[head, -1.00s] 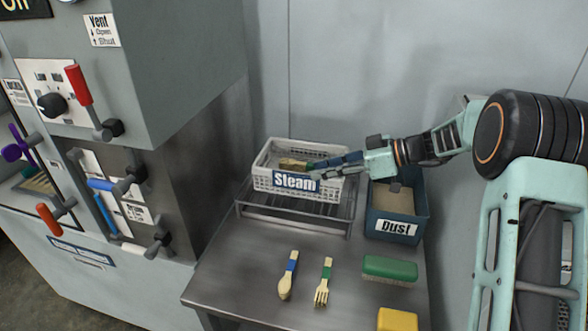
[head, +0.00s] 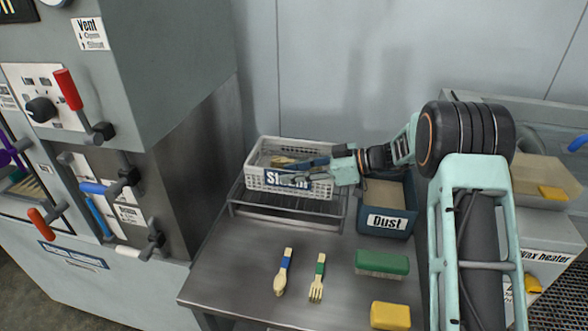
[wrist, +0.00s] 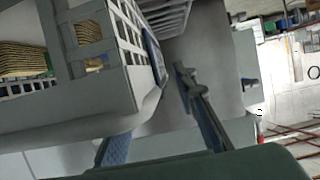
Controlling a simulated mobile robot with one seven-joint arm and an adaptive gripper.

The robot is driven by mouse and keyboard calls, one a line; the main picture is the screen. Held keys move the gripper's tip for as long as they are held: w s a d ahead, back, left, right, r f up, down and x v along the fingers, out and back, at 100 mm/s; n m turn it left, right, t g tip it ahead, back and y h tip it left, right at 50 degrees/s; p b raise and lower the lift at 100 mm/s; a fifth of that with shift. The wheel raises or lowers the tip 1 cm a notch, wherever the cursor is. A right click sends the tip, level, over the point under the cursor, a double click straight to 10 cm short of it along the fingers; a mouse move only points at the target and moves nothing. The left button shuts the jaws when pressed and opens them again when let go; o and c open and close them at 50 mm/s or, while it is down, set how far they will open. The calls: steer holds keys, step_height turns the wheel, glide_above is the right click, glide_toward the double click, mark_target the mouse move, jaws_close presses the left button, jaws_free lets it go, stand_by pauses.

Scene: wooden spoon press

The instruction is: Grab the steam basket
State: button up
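The steam basket (head: 258,180) is a white plastic crate with a blue "Steam" label (head: 277,178) on its front wall. It sits on a metal rack, with wooden utensils inside. My gripper (head: 299,171) reaches in from the basket's right end. One finger lies over the inside of the basket and the other in front of the label, partly covering it. In the wrist view, the basket's slotted wall (wrist: 100,95) shows at upper left, and my gripper's fingers (wrist: 155,125) are spread apart. The left finger is partly hidden by the basket. I cannot tell whether either finger touches it.
The metal rack (head: 285,212) stands on a steel table (head: 225,275). A blue "Dust" bin (head: 387,224) is right of the basket, under my arm. A wooden spoon (head: 281,277), fork (head: 317,280), green brush (head: 382,264) and yellow block (head: 390,315) lie in front. A grey machine stands left.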

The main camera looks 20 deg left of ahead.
steer(key=shift+c, duration=0.3)
jaws_close()
steer(key=shift+r, duration=0.15)
